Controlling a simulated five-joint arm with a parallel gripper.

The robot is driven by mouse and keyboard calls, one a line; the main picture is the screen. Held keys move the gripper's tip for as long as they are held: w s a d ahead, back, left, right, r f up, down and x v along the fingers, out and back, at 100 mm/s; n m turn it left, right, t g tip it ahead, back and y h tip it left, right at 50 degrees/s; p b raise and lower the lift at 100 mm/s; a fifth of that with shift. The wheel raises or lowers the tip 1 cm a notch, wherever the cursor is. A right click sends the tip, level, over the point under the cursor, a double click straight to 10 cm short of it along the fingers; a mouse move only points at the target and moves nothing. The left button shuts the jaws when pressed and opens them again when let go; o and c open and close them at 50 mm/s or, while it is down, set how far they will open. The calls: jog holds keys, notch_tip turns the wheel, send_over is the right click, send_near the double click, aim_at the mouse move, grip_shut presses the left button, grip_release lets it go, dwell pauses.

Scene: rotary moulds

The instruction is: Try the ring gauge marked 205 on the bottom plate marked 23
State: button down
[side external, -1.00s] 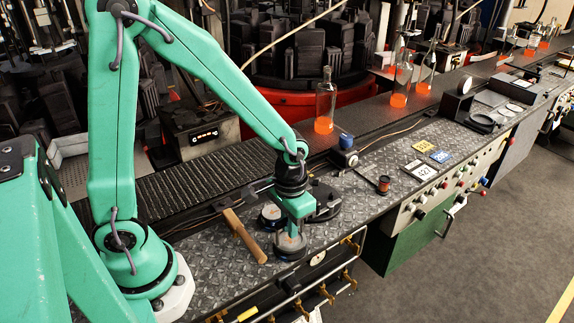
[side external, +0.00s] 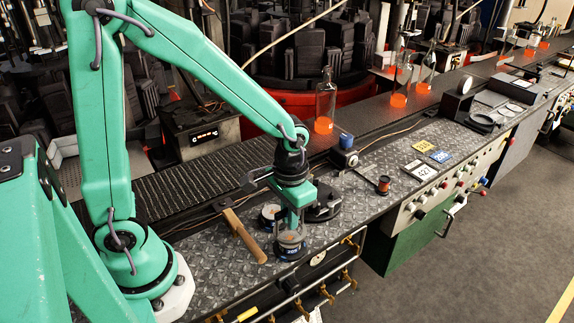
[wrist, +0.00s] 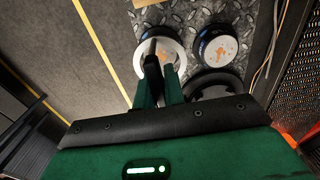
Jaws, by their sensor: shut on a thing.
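My gripper (side external: 291,226) points down near the front edge of the bench, with its fingers closed on a pale metal ring gauge (wrist: 180,65). In the wrist view, my gripper (wrist: 157,70) has its fingers at the near side of this ring. The ring is over or around a round, dark-sided piece with a blue label (side external: 292,253); an orange mark shows inside the ring. I cannot tell whether it rests on it or hangs just above. A second round piece with an orange mark (wrist: 217,46) stands beside it. The numbers are too small to read surely.
A wooden-handled hammer (side external: 243,235) lies left of my gripper. A black round fixture (side external: 322,203) stands close behind. Bare tread plate lies between.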

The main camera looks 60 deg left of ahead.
jog(key=shift+r, duration=0.65)
jog(key=shift+r, duration=0.35)
jog(key=shift+r, duration=0.35)
